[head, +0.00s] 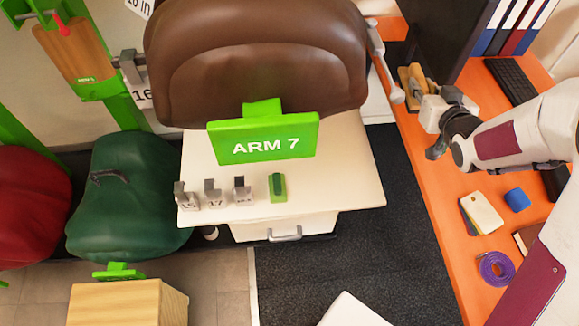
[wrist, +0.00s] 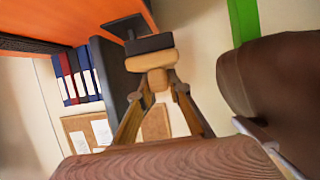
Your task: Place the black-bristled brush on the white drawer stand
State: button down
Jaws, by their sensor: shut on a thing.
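The brush (head: 404,78), with a tan wooden body, is at my gripper (head: 428,98) above the orange bench in the head view. In the wrist view my gripper (wrist: 157,90) is shut on the tan brush (wrist: 150,61), whose black bristles (wrist: 149,43) face away from the fingers. The white drawer stand (head: 345,180) is left of the gripper in the head view, apart from the brush. Its drawer (head: 270,230) is closed.
The orange bench (head: 440,215) holds a keyboard (head: 512,80), cards (head: 481,213) and purple tape (head: 495,268).

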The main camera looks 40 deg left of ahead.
jog(key=s+a+f, duration=0.2)
jog(key=s+a, duration=0.6)
jog(key=s, duration=0.1)
jog(key=n, duration=0.1)
send_over(324, 194)
notch_tip(324, 194, down, 2)
notch_tip(324, 194, down, 20)
jog(key=y, duration=0.1)
jog(key=shift+r+g, duration=0.15)
jog(key=shift+g, duration=0.15)
dwell(0.4)
jog(key=shift+f, duration=2.9)
jog(key=shift+f, duration=2.05)
jog(key=shift+f, duration=0.2)
